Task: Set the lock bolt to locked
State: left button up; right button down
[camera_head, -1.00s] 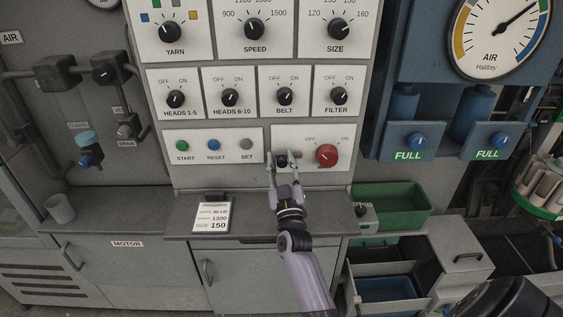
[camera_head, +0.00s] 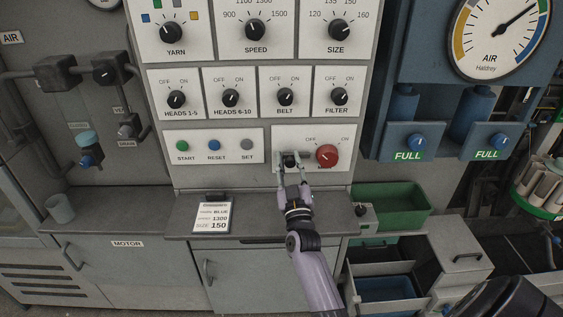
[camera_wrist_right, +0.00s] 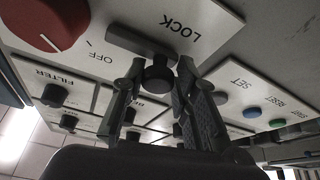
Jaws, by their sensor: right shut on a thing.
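The lock bolt (camera_wrist_right: 158,76) is a dark round knob on a short grey bar, beside the word LOCK in the right wrist view, which is upside down. My right gripper (camera_head: 291,160) is shut on this knob, one finger on each side; the fingers also show in the right wrist view (camera_wrist_right: 156,85). In the head view the fingers hide much of the bolt. The red rotary switch (camera_head: 327,155) is just right of the bolt, its OFF and ON marks above it. The bar's end comes close to the switch; I cannot tell if they touch.
Green, blue and grey buttons (camera_head: 213,146) are left of the bolt. Rows of black knobs (camera_head: 285,97) are above. A grey ledge (camera_head: 270,222) below carries a card (camera_head: 213,217). A green bin (camera_head: 392,205) stands at the right.

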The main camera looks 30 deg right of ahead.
jog(key=shift+s+d, duration=0.35)
jog(key=shift+d, duration=0.2)
jog(key=shift+s+d, duration=0.3)
jog(key=shift+d, duration=0.2)
jog(key=c, duration=1.7)
grip_release()
jog(key=o, duration=0.4)
jog(key=shift+s+d, duration=0.1)
jog(key=shift+d, duration=0.1)
jog(key=shift+c, duration=0.2)
